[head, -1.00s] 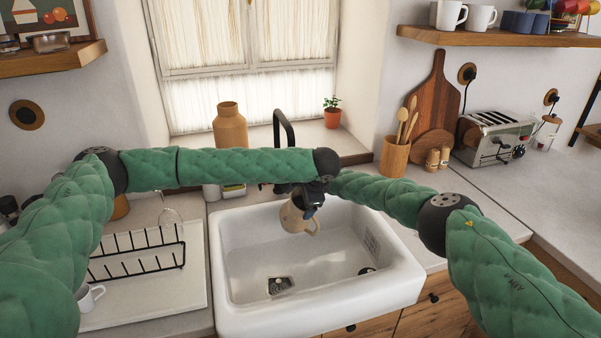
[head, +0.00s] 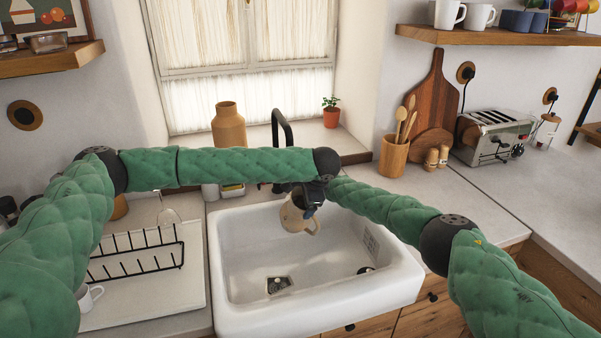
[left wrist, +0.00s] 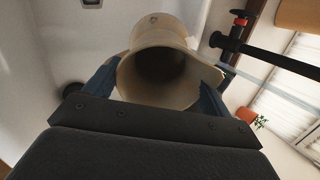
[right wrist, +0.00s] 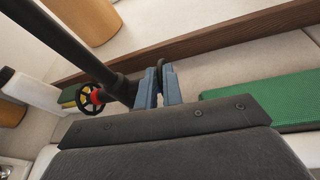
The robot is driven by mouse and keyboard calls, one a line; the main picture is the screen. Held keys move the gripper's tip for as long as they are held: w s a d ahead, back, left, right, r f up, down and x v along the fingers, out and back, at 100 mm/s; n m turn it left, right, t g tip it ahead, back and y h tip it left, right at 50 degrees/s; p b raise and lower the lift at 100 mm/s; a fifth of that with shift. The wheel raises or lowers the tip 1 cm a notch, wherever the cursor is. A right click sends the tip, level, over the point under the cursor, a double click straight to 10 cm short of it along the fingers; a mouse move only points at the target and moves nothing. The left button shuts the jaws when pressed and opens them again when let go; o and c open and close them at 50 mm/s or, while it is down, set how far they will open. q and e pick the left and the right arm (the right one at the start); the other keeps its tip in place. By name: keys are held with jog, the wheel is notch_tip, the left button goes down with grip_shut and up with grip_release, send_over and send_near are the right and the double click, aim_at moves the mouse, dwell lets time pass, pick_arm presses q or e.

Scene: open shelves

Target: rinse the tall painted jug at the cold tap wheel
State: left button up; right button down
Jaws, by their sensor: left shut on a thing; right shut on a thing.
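The jug (head: 298,217), tan with a looped handle, hangs above the back of the white sink basin (head: 330,270). My left gripper (head: 312,200) is shut on it. In the left wrist view the jug (left wrist: 165,70) sits between the blue fingers, its wide dark mouth facing the camera; no painted pattern is clear. The black tap (head: 285,128) rises behind my left arm. In the right wrist view my right gripper (right wrist: 159,90) is shut on a thin dark rim (right wrist: 161,66), apparently a tap wheel edge-on. Another wheel with a red collar (right wrist: 92,98) is left of it.
A tan vase (head: 228,126) and a potted plant (head: 331,112) stand by the window. A utensil pot (head: 393,157) and a toaster (head: 493,137) are on the right counter.

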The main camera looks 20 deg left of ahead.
jog(key=shift+s+a+f+y, duration=0.15)
jog(key=shift+s+a+y, duration=0.25)
jog(key=shift+s+a, duration=0.15)
jog(key=shift+a+r+t, duration=0.1)
jog(key=shift+r+t, duration=0.1)
jog(key=shift+t, duration=0.2)
jog(key=shift+r+y, duration=0.1)
jog(key=shift+y, duration=0.2)
jog(key=shift+w+d+f+t, duration=0.1)
jog(key=shift+d+f+t, duration=0.25)
jog(key=shift+d+t, duration=0.1)
jog(key=c, duration=1.6)
grip_release()
jog(key=shift+o, duration=0.2)
jog(key=shift+d, duration=0.2)
jog(key=shift+w+d+r, duration=0.2)
jog(key=shift+r, duration=0.05)
notch_tip(320, 180, up, 9)
jog(key=shift+s+a+r, duration=0.15)
jog(key=shift+s+a, duration=0.05)
jog(key=shift+a, duration=0.15)
